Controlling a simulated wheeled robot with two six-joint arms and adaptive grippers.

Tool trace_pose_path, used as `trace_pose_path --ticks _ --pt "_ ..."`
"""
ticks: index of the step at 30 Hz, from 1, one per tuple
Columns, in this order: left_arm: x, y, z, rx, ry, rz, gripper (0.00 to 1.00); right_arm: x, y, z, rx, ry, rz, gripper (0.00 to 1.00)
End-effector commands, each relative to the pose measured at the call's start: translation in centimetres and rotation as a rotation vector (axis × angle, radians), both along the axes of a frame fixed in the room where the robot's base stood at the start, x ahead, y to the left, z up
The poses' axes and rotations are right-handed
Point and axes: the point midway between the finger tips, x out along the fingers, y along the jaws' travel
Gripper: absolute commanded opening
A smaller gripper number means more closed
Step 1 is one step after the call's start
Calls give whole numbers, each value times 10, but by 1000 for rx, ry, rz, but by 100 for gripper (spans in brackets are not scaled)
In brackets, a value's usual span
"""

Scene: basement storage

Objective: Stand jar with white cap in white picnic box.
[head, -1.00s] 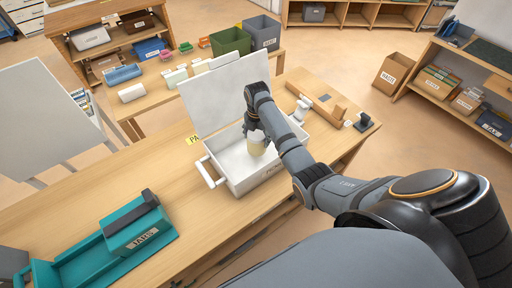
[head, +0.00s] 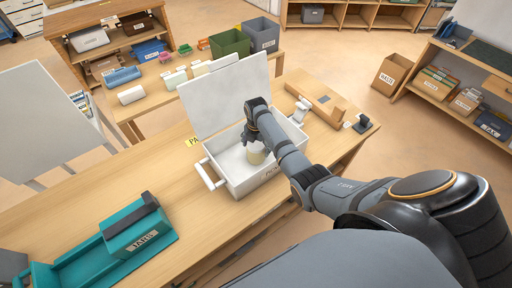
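The white picnic box (head: 236,184) stands on the wooden table with its lid (head: 226,97) raised at the back. The jar (head: 256,157), pale yellow with a whitish top, is inside the box and looks upright. My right gripper (head: 254,143) reaches into the box from above, with its fingers at the jar's top. My forearm and the small size hide part of the fingers, so I cannot tell whether they grip the jar or whether the jar touches the box floor. My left gripper is not in view.
A teal holder labelled JARS (head: 140,235) lies at the table's front left. A wooden block (head: 316,103) and a small dark item (head: 364,123) lie right of the box. The table (head: 150,175) is clear between the teal holder and the box.

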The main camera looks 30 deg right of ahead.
Motion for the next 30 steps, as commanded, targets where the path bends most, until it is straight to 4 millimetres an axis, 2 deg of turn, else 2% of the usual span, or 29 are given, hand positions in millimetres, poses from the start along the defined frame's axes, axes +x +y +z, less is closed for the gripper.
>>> trace_pose_path --ticks 10,13,17,24,30 --pt "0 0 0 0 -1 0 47 0 0 1 0 0 0 96" --pt "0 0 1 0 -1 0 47 1 0 8 0 -2 0 96" --pt "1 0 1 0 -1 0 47 1 0 34 0 -5 0 96" --pt "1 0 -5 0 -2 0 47 1 0 91 0 -5 0 96" --pt "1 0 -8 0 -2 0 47 1 0 118 1 -1 0 96"
